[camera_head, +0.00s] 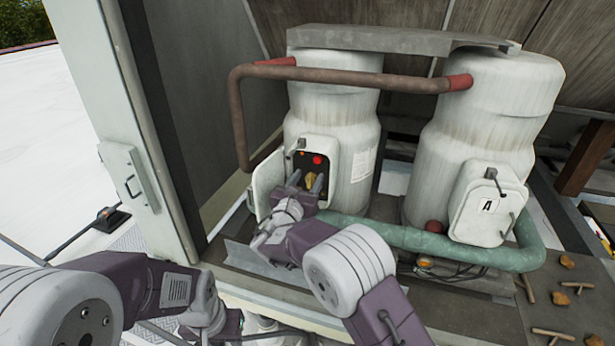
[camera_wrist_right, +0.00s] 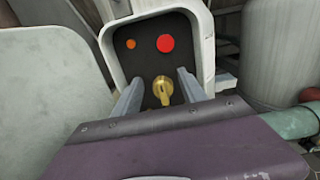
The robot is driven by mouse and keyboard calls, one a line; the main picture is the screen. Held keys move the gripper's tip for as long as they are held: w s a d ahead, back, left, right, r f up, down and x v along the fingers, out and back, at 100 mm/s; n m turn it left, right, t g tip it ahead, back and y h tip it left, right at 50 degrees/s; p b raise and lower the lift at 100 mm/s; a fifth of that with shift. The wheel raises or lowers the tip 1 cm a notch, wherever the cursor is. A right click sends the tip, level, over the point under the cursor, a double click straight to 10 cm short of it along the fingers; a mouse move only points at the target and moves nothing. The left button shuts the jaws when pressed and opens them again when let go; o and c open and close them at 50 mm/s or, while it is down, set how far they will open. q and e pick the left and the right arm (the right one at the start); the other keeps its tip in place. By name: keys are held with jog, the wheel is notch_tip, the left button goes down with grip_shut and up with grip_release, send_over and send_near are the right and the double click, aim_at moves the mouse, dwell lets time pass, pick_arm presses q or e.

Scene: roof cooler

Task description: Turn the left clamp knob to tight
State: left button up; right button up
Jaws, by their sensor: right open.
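A brass clamp knob (camera_head: 309,181) sits in the dark recess of an open box on the left white tank (camera_head: 333,110). In the right wrist view the knob (camera_wrist_right: 163,90) stands with its grip roughly upright, below a red button (camera_wrist_right: 165,43) and an orange one (camera_wrist_right: 131,44). My right gripper (camera_head: 305,182) is open and reaches into the recess. In the wrist view its fingers (camera_wrist_right: 160,82) are to the left and right of the knob, with gaps visible on both sides. My left arm is at the lower left; its fingers do not show.
The box's open door (camera_head: 266,184) hangs to the left of the recess. A green pipe (camera_head: 400,237) runs past on the right. A pale post (camera_head: 140,130) stands left. Loose T-shaped pieces lie at lower right.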

jog(key=shift+w+d+f, duration=0.1)
jog(key=shift+w+d, duration=0.05)
jog(key=shift+c, duration=0.9)
grip_shut()
jog(key=m+b, duration=0.1)
jog(key=b, duration=0.3)
jog(key=m+b, duration=0.2)
jog(key=b, duration=0.2)
jog(key=f+m+b, duration=0.1)
jog(key=m+b, duration=0.1)
jog(key=b, duration=0.1)
jog(key=shift+d+f+b, duration=0.1)
jog(key=shift+d+b, duration=0.15)
jog(key=shift+b, duration=0.15)
jog(key=shift+s+d+f+m+b, duration=0.1)
jog(key=shift+d+m+b, duration=0.05)
jog(key=shift+m+b, duration=2.35)
jog(key=shift+s+d+f+m+b, duration=0.1)
jog(key=shift+f+m+b, duration=0.05)
jog(key=shift+m+b, duration=2.25)
jog(key=shift+s+d+f+m+b, duration=0.15)
jog(key=shift+m+b, duration=1.65)
jog(key=shift+b, duration=1.35)
jog(key=shift+w, duration=0.1)
